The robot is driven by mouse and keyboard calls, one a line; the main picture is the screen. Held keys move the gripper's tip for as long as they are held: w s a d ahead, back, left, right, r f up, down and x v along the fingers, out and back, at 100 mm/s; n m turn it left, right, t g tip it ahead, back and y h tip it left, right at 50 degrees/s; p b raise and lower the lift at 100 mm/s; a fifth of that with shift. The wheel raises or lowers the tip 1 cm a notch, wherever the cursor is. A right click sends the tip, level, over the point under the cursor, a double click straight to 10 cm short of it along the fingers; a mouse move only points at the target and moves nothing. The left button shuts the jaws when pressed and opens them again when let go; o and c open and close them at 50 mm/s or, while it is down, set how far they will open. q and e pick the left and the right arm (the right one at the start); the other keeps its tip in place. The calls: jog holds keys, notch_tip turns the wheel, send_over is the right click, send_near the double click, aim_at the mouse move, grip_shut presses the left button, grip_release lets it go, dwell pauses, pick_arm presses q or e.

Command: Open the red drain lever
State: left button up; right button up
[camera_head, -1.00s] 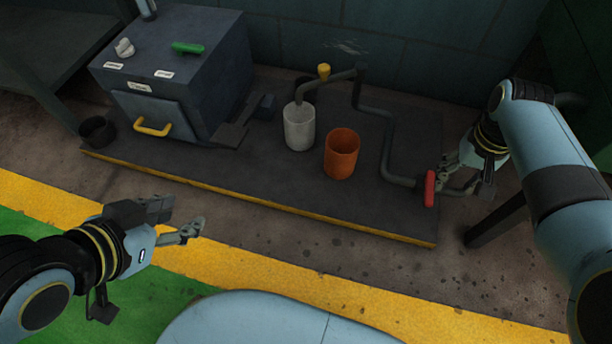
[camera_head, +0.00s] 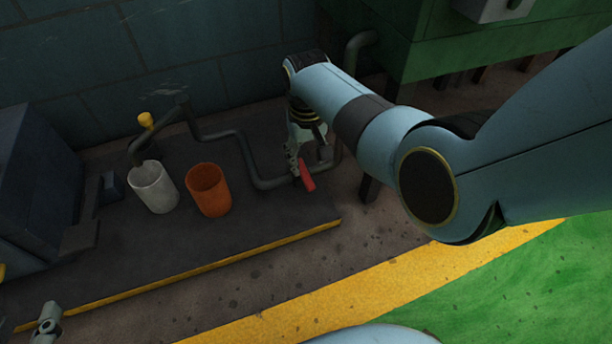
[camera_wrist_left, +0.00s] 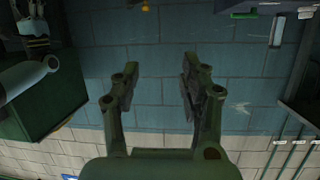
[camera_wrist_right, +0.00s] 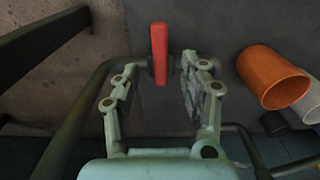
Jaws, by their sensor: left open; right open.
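The red drain lever (camera_head: 305,175) sits on the dark pipe at the right end of the low platform. In the right wrist view the lever (camera_wrist_right: 159,54) stands upright in the picture, between and beyond the fingertips. My right gripper (camera_wrist_right: 158,80) is open around the line of the lever; I cannot tell whether a finger touches it. In the head view my right gripper (camera_head: 296,160) is right beside the lever, partly hidden by my arm. My left gripper (camera_wrist_left: 158,75) is open and empty, facing a tiled wall. Only a bit of it shows at the head view's lower left.
A white cup (camera_head: 153,187) and an orange cup (camera_head: 209,190) stand on the platform (camera_head: 262,222), left of the lever. A dark pipe (camera_head: 245,150) with a yellow knob (camera_head: 146,121) runs behind them. A green cabinet (camera_head: 450,50) stands at the back right.

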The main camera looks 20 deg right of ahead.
aim_at(307, 177)
notch_tip(307, 177, down, 3)
jog(key=shift+b, duration=0.8)
notch_tip(307, 177, down, 3)
jog(key=shift+r+b, duration=0.2)
jog(key=shift+b, duration=0.8)
pick_arm(q)
jog(key=w+d+r+m+t+h, duration=0.1)
jog(key=r+t, duration=0.4)
jog(key=r, duration=0.7)
jog(key=w+d+r+m+t+h, duration=0.1)
jog(key=w+r+m+t+h, duration=0.2)
jog(key=r, duration=0.9)
jog(key=shift+w+d+t+h, duration=0.4)
jog(key=shift+w+t+h, duration=0.45)
jog(key=shift+t, duration=0.75)
jog(key=shift+s, duration=0.1)
pick_arm(e)
grip_shut()
